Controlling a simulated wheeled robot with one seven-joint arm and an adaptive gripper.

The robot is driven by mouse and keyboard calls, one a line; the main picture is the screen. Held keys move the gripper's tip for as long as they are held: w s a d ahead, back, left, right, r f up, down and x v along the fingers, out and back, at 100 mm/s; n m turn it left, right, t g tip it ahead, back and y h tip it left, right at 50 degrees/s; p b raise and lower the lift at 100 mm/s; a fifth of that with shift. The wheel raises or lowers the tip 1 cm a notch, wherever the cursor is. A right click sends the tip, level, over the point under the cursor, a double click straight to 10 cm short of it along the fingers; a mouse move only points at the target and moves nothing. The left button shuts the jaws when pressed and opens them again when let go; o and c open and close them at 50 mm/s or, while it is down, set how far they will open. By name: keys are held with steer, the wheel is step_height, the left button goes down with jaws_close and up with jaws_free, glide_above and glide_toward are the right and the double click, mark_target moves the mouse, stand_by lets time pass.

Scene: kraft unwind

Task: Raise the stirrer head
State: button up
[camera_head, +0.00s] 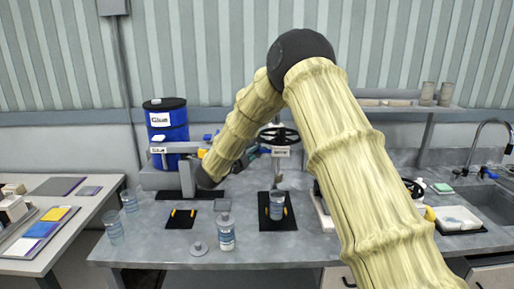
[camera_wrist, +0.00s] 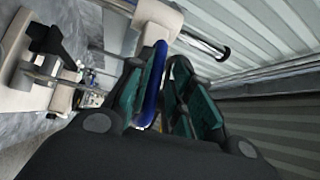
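The stirrer stands at the back of the bench in the head view, with a black handwheel (camera_head: 279,135) above a white labelled block (camera_head: 281,152). Its lower shaft hangs over a clear beaker (camera_head: 277,207). My gripper (camera_head: 254,153) is beside the block, partly hidden by my arm. In the wrist view, a blue handle (camera_wrist: 154,82) on a white body (camera_wrist: 158,18) lies between the green-padded fingers of my gripper (camera_wrist: 163,82). The fingers are close together and appear shut on it; contact on the right is hard to judge.
A blue glue drum (camera_head: 168,128) stands back left. A bottle (camera_head: 226,232) and glasses (camera_head: 114,227) are on the left of the bench. The beaker stands on a black mat (camera_head: 264,225). A sink (camera_head: 492,203) is at the right.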

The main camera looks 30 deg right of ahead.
steer(key=shift+a, duration=0.1)
steer(key=v, duration=1.2)
